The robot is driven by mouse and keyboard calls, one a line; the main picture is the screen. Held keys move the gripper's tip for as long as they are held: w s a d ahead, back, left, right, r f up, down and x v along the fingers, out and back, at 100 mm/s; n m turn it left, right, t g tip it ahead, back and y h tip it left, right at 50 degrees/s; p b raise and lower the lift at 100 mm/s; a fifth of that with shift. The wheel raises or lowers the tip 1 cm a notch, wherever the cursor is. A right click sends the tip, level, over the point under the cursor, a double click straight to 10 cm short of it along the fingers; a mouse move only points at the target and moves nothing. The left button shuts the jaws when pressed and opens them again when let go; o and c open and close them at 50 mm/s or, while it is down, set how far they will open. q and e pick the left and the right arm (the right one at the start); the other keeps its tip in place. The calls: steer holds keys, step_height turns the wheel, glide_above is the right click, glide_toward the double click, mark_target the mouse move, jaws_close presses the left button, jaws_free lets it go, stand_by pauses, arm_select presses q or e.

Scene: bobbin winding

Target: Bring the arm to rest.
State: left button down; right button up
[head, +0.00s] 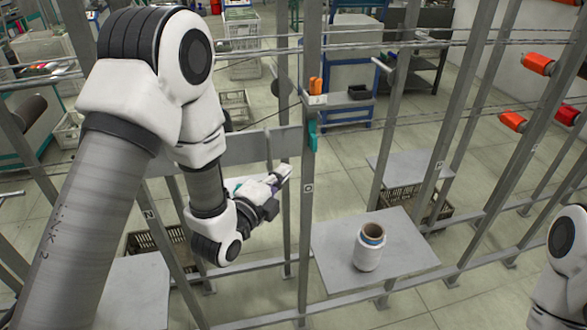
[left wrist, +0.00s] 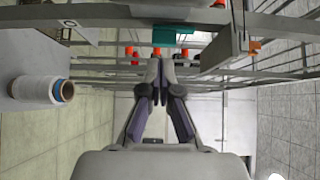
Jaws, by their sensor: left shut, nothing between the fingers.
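My left arm reaches in from the left in the head view. Its gripper (head: 284,174) hangs in front of the steel frame, left of an upright post. In the left wrist view the gripper's fingers (left wrist: 160,72) come together at the tips with nothing between them. A white bobbin (head: 369,254) with a brown core stands upright on a grey plate (head: 330,245), right of and apart from the gripper. The bobbin also shows at the left of the left wrist view (left wrist: 35,90). Part of my right arm shows at the lower right; its gripper is outside the picture.
Upright posts (head: 307,195) and rails of the frame stand close to my left gripper. An orange part (head: 316,86) and a teal part (head: 312,136) sit on a post above it. Red bobbins (head: 538,64) hang at the right. Crates (head: 403,204) stand behind the frame.

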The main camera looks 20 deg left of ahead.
arm_select(q)
steer(key=s+f+n+g+y, duration=0.15)
steer(key=s+f+g, duration=0.35)
steer(key=f, duration=0.6)
steer(key=s+f+n+g, duration=0.25)
steer(key=s+f, duration=0.55)
steer(key=f, duration=0.4)
steer(key=s+a+f+n+g+y, duration=0.1)
steer(key=s+f+n+g, duration=0.4)
steer(key=s+n, duration=0.3)
steer(key=s+a+f+n+g, duration=0.1)
steer(key=s+f+n+g, duration=0.4)
steer(key=s+n, duration=0.3)
steer(key=s, duration=0.4)
steer(key=shift+a+f+n+y, duration=0.3)
steer(key=shift+a+f+y, duration=0.05)
steer(key=shift+f, duration=0.05)
arm_select(e)
steer(key=shift+s+d+f, duration=0.15)
steer(key=shift+s+f, duration=0.05)
steer(key=shift+s, duration=0.15)
